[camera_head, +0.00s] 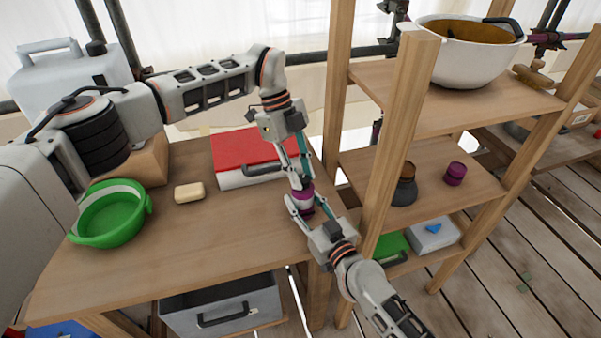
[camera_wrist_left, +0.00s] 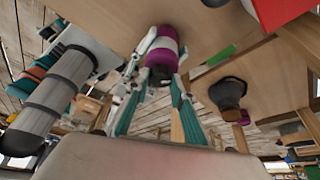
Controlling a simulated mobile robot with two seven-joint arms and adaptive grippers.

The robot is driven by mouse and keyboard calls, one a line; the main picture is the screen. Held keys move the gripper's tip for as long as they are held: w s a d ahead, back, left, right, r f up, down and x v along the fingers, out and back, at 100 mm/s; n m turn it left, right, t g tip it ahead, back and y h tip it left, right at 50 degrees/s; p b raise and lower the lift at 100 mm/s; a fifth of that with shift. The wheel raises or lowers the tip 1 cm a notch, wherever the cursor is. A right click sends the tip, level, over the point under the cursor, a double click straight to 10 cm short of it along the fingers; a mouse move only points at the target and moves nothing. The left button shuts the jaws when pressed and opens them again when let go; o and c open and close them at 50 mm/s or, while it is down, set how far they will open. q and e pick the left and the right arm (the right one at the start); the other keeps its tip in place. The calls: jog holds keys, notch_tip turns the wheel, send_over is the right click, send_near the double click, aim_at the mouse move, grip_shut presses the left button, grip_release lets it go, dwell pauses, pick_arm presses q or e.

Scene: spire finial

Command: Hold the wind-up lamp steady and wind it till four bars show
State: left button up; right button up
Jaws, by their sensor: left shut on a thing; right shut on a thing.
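The wind-up lamp (camera_head: 303,198) is a small purple and white cylinder near the right edge of the wooden table. It also shows in the left wrist view (camera_wrist_left: 163,50), with purple bands around a white middle and a dark end. My left gripper (camera_head: 300,182) reaches down from above and is shut on the lamp's upper part. My right gripper (camera_head: 302,208) comes in from the lower right and is shut on the lamp's lower part. The fingers hide part of the lamp. No charge bars can be made out, and I cannot tell whether the lamp touches the table.
A red-lidded box (camera_head: 245,150) stands behind the lamp. A green bowl (camera_head: 108,215) and a cream block (camera_head: 189,192) are on the left. A shelf post (camera_head: 398,150) rises close to the right. The table's front middle is clear.

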aim_at(302, 177)
pick_arm(q)
jog(key=m, duration=0.2)
jog(key=m+g+y, duration=0.1)
jog(key=m, duration=0.2)
jog(key=shift+d+y, duration=0.1)
jog(key=shift+y, duration=0.2)
jog(key=shift+m, duration=0.3)
jog(key=o, duration=1.1)
notch_tip(302, 177, up, 10)
